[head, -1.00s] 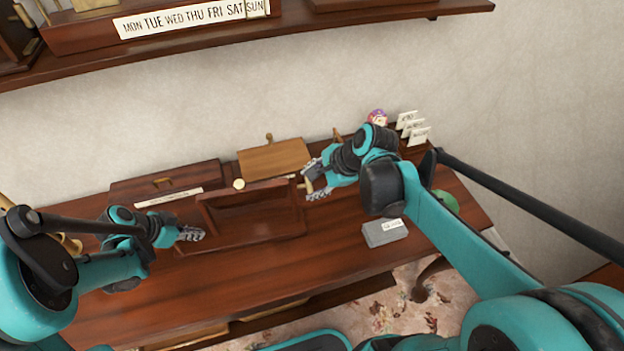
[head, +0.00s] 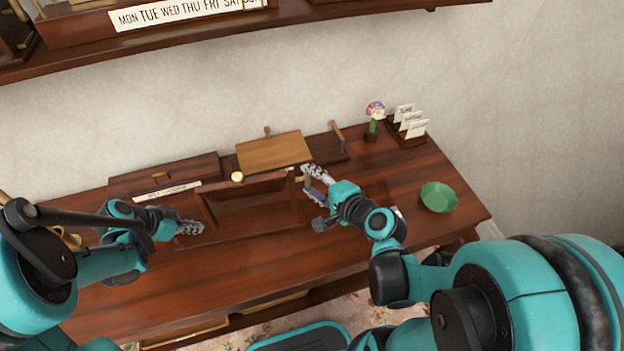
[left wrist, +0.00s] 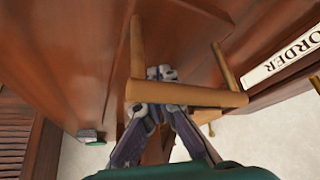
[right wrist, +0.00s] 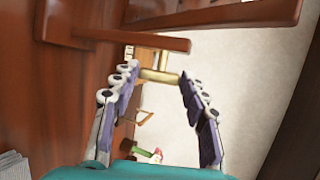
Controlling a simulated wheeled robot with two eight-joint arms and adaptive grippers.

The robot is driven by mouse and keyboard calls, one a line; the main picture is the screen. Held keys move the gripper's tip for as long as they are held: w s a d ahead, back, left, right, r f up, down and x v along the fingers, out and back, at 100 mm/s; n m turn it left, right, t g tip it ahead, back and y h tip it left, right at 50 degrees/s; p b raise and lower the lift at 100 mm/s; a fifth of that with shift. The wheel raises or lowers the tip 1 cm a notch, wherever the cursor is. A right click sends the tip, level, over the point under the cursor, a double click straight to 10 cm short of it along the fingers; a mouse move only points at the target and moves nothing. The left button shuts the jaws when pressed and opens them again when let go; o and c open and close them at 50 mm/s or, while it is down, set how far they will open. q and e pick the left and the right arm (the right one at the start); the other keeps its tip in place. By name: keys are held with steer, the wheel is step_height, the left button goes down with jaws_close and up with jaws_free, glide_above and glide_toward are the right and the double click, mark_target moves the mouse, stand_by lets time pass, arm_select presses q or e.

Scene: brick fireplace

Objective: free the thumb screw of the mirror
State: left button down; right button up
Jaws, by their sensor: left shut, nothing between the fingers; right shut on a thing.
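A dark wooden framed panel, seemingly the mirror (head: 245,208), leans on the desk; I cannot see its glass face clearly. A brass thumb screw (right wrist: 158,75) shows at the side of a dark wooden bar in the right wrist view. My right gripper (head: 314,182) is at the panel's right edge, its fingertips (right wrist: 158,78) on either side of the screw and shut on it. My left gripper (head: 198,227) is shut and empty at the panel's left side. In the left wrist view, a pale wooden handle (left wrist: 190,94) crosses in front of its fingers.
A light wooden lid (head: 274,152) and a long dark box (head: 165,175) stand behind the panel. A shelf (head: 300,28) overhangs the back.

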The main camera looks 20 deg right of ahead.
steer(key=shift+s+f, duration=0.1)
steer(key=shift+c, duration=0.2)
steer(key=o, duration=1.2)
step_height(320, 180, up, 10)
stand_by(0.4)
